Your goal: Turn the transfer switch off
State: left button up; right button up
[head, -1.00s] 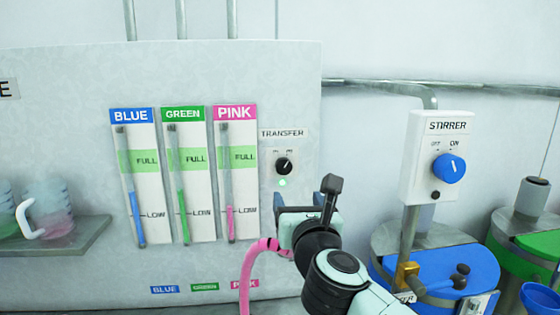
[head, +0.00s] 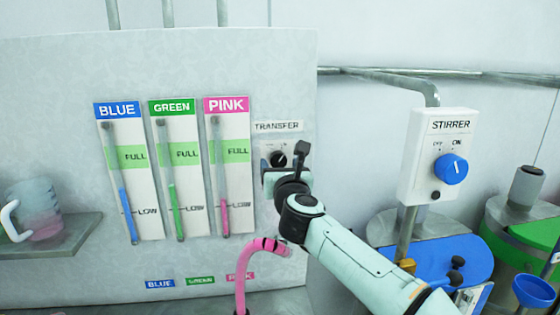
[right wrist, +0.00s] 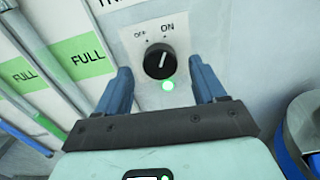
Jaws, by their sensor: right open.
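The transfer switch (head: 278,159) is a black round knob on a light plate under the TRANSFER label (head: 277,126). In the right wrist view the knob (right wrist: 159,61) has a white mark that points up and slightly right, toward ON. My left gripper is not in view.
Three level gauges, blue (head: 129,180), green (head: 174,180) and pink (head: 229,175), are left of the switch. A shelf (head: 55,236) holds a jug (head: 35,207).

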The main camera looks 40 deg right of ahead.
jog(key=shift+w+d, duration=0.35)
jog(key=shift+w, duration=0.3)
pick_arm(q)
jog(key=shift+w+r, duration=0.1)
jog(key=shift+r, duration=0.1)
pick_arm(e)
jog(key=c, duration=1.1)
jog(key=shift+o, duration=0.2)
